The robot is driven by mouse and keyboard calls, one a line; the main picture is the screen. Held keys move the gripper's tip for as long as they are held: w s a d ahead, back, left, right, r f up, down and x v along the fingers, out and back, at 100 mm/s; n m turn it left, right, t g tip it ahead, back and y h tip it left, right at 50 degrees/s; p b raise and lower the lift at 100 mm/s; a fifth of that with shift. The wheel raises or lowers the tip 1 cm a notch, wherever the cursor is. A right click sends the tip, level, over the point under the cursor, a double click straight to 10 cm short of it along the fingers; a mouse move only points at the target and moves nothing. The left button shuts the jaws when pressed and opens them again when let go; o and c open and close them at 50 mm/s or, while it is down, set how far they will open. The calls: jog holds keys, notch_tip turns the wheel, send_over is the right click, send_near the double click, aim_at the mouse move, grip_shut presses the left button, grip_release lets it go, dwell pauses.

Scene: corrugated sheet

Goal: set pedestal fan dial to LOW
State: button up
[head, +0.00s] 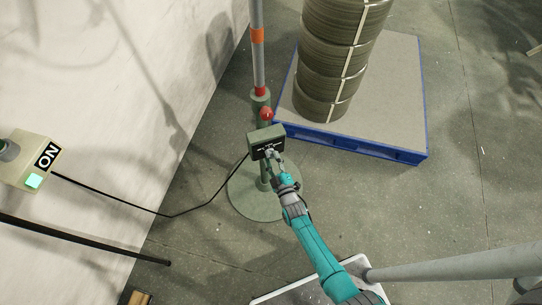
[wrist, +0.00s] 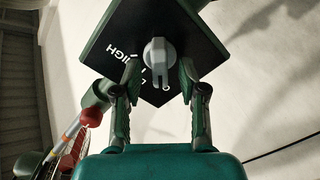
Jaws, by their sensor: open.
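The pedestal fan's green control box (head: 262,136) sits on its post above a round green base (head: 243,205). In the wrist view its black panel (wrist: 190,48) carries a light grey dial (wrist: 158,52) whose pointer aims down in the picture. HIGH is readable left of the dial; other lettering lower down is partly hidden, so I cannot tell which mark the pointer meets. My gripper (wrist: 158,72) is open, with one finger on each side of the dial. I cannot tell whether either finger touches it. In the head view my gripper (head: 273,158) is at the box's front.
A blue-edged pallet (head: 400,154) with stacked coils (head: 325,75) stands right of the fan. A black cable (head: 120,202) runs from the box to a wall unit (head: 32,160) marked ON with a lit green square. Open floor lies to the right.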

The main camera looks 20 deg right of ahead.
jog(key=shift+w, duration=0.85)
grip_shut()
jog(key=shift+m, duration=0.4)
jog(key=m, duration=0.3)
jog(key=shift+m, duration=0.3)
jog(key=m, duration=0.4)
jog(key=shift+d, duration=0.15)
jog(key=shift+m, duration=0.3)
